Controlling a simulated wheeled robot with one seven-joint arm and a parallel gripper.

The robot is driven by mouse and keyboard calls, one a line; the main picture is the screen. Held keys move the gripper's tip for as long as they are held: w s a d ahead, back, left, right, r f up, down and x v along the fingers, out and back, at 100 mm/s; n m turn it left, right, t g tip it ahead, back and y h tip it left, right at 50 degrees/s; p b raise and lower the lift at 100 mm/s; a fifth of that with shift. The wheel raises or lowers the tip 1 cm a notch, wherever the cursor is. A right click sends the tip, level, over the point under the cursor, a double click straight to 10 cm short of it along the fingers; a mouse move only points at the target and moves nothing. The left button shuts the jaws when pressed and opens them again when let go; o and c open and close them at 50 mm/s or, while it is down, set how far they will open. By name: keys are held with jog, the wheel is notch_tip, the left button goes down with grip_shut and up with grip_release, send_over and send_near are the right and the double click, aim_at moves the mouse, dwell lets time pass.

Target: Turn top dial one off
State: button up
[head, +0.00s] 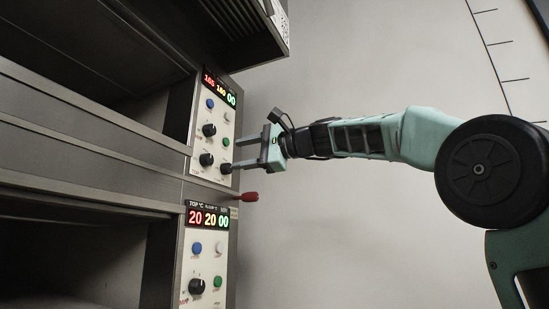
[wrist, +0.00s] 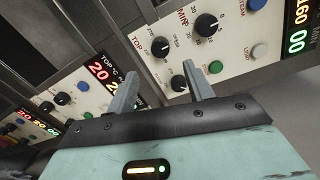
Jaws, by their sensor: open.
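The upper oven control panel (head: 218,120) has a lit display (head: 220,91) and black dials, including an upper dial (head: 209,130) and a lower-left dial (head: 206,159). In the wrist view, one black dial (wrist: 160,47) sits near the printed word TOP, another (wrist: 206,25) near MIN, and a third (wrist: 178,82) close beside the right finger. My gripper (head: 235,154) is open and empty, its two fingers pointing at the upper panel's right side. In the wrist view my gripper (wrist: 162,72) spreads across the panel's lower part. Whether a finger touches a dial is unclear.
A red knob (head: 246,196) sticks out just below the upper panel. A lower panel (head: 207,250) has a display reading 20 20 00, and its own dial (head: 197,286). Dark oven openings (head: 75,260) lie left. A hood (head: 240,30) overhangs above. The wall side is open.

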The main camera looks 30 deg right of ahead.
jog(key=b+v, duration=0.2)
jog(key=v, duration=0.7)
